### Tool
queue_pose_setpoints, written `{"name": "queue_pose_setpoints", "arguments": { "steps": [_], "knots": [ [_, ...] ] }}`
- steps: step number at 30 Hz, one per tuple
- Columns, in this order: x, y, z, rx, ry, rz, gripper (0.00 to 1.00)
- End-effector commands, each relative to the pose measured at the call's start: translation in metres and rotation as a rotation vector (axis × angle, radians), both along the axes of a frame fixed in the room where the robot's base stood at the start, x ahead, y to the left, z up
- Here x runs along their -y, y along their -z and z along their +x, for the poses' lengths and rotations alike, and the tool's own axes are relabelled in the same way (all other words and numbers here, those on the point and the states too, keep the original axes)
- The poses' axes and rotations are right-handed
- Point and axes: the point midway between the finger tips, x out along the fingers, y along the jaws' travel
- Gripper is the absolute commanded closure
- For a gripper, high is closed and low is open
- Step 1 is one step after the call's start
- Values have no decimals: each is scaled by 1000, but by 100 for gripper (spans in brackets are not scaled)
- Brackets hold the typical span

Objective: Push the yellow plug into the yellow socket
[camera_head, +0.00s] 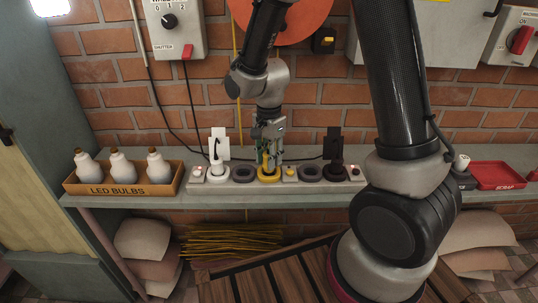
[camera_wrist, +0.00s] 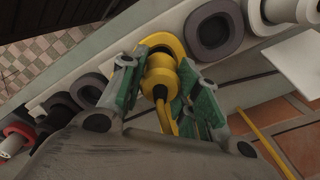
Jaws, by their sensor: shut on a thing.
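The yellow socket (camera_head: 268,177) is a round yellow ring in the middle of the pale socket strip on the shelf. Its rim also shows in the wrist view (camera_wrist: 172,42), behind the plug. My gripper (camera_head: 269,158) points down over this socket. In the wrist view its green-padded fingers (camera_wrist: 162,88) are shut on the yellow plug (camera_wrist: 159,77), whose yellow cord runs back toward the wrist. The plug is lined up closely with the ring. The contact between plug and socket is hidden, so I cannot tell how deep it sits.
A white plug (camera_head: 217,171) and a black plug (camera_head: 336,171) stand on the same strip, with dark empty sockets (camera_head: 243,174) between. An LED bulb box (camera_head: 123,189) is at the left, a red scrap tray (camera_head: 497,175) at the right. A brick wall stands behind.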

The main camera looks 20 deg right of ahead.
Motion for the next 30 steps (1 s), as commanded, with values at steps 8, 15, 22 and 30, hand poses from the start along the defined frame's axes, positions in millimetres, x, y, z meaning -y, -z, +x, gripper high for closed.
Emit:
{"name": "queue_pose_setpoints", "arguments": {
  "steps": [8,15,22,30],
  "knots": [
    [0,6,0,-2,0,-1,92],
    [0,11,0,-1,0,0,92],
    [0,15,0,0,0,0,92],
    [0,20,0,-1,0,0,59]
  ]
}}
